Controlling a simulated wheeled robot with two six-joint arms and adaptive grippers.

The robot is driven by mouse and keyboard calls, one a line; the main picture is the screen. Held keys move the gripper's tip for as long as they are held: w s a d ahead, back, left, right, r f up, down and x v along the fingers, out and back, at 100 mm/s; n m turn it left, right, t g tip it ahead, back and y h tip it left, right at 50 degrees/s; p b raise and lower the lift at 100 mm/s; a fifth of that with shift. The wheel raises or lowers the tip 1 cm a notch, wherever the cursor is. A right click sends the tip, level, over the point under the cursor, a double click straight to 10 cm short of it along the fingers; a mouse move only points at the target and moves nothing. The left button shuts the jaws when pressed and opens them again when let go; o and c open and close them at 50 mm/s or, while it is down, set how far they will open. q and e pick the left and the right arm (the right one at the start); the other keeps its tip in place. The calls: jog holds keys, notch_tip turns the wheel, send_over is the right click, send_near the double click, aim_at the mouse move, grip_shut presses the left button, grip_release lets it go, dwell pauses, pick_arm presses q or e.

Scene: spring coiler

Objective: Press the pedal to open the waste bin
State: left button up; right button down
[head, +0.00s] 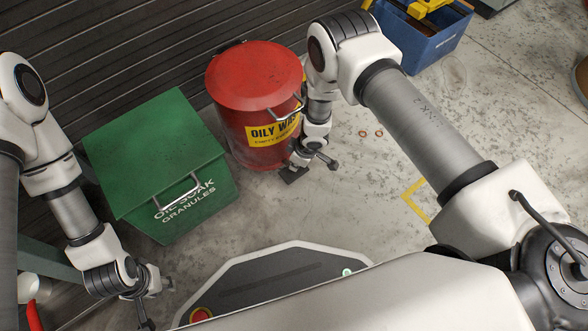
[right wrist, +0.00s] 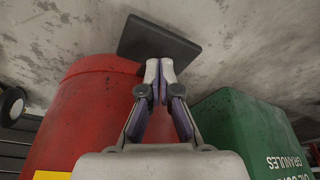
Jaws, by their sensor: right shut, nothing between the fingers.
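The red oily waste bin (head: 255,90) stands on the floor in the upper middle of the head view. Its round lid (head: 258,75) looks shut. The bin's side fills the left of the right wrist view (right wrist: 85,115). The flat dark pedal (right wrist: 160,40) sticks out from the bin's foot; in the head view (head: 293,176) it is partly hidden by my right gripper (head: 308,168). In the right wrist view my right gripper (right wrist: 158,72) is shut and empty, its tips overlapping the pedal's edge; I cannot tell whether they touch. My left gripper (head: 150,303) is low at left, away from the bin; its jaw state is unclear.
A green oil-soak granules box (head: 150,150) stands left of the bin, also close by in the right wrist view (right wrist: 235,120). A blue crate (head: 425,45) stands at upper right. Two small copper-coloured rings (head: 371,133) lie on otherwise clear floor right of the bin.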

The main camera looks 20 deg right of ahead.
jog(key=shift+f, duration=0.15)
dwell(0.5)
jog(key=shift+f+b, duration=1.95)
jog(key=shift+f, duration=0.25)
jog(key=p+v, duration=0.4)
jog(key=p, duration=0.1)
jog(key=s+p+v, duration=0.1)
jog(key=p+v, duration=0.1)
jog(key=shift+a+r+p, duration=0.2)
jog(key=shift+r+p, duration=0.1)
jog(key=shift+p, duration=0.1)
jog(key=shift+f, duration=0.1)
